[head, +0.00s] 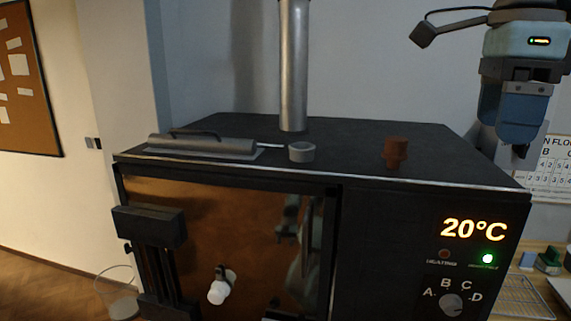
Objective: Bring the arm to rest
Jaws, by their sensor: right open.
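My right gripper (512,128) hangs in the upper right of the head view, with its blue fingers pointing down. It is open, and I see nothing between the fingers. It is beyond the right end of the kiln's dark top, in front of the pale wall and partly over a wall chart. My left gripper is not in view. The black kiln (400,230) fills the middle, with its reflective door (180,205) closed. Its display (474,229) reads 20°C, and a green light glows below it.
On the kiln top are a grey cylindrical fixture (200,146), a small grey round piece (302,152) and a brown plug-like piece (396,151). A metal flue pipe (294,70) rises behind. A wire rack (522,298) lies on the bench at lower right. A bucket (122,300) stands at lower left.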

